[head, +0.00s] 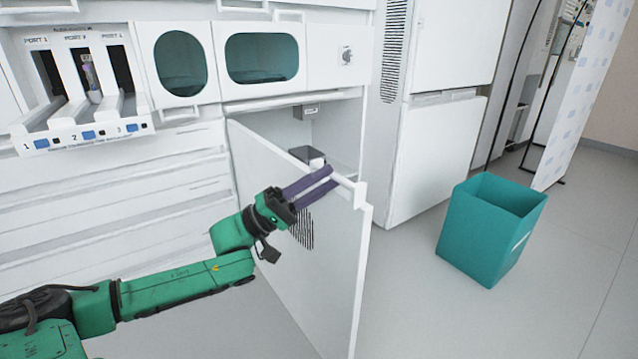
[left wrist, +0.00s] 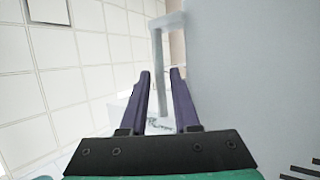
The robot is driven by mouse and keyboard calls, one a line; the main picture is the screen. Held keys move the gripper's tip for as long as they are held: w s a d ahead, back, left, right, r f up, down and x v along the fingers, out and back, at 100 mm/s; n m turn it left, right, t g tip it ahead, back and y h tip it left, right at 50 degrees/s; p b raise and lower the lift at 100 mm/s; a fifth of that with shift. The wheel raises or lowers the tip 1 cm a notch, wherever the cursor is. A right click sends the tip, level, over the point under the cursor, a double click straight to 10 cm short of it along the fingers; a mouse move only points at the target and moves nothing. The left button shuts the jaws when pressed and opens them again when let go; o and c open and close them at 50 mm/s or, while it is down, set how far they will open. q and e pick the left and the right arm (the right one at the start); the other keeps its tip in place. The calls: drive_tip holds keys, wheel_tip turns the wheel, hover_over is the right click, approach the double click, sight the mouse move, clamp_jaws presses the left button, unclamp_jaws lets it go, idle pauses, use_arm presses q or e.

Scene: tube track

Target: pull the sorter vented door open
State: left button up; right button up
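The sorter's white vented door (head: 300,265) stands swung well out from its cabinet, with dark vent slots (head: 303,232) on its front. A pale bar handle (head: 359,191) sits near the door's top outer edge. My left gripper (head: 332,177) is at the handle, its two purple fingers parted. In the left wrist view, the handle bar (left wrist: 157,55) runs between the parted fingers (left wrist: 160,73), with visible space on both sides. Contact cannot be made out. The door face (left wrist: 250,80) fills the right of that view. My right gripper is not in view.
The open compartment (head: 335,130) behind the door holds a small dark-topped item (head: 307,155). A teal bin (head: 485,235) stands on the floor to the right, with clear floor between it and the door. A three-port rack (head: 85,125) juts out at upper left.

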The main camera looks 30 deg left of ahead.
use_arm(q)
drive_tip(key=p+v, duration=0.4)
drive_tip(key=v, duration=1)
drive_tip(key=shift+a, duration=0.25)
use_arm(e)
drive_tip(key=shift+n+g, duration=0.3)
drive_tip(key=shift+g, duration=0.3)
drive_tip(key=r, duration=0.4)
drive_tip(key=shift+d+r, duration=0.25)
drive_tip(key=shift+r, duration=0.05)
use_arm(q)
drive_tip(key=shift+s+f, duration=0.1)
drive_tip(key=shift+f, duration=0.05)
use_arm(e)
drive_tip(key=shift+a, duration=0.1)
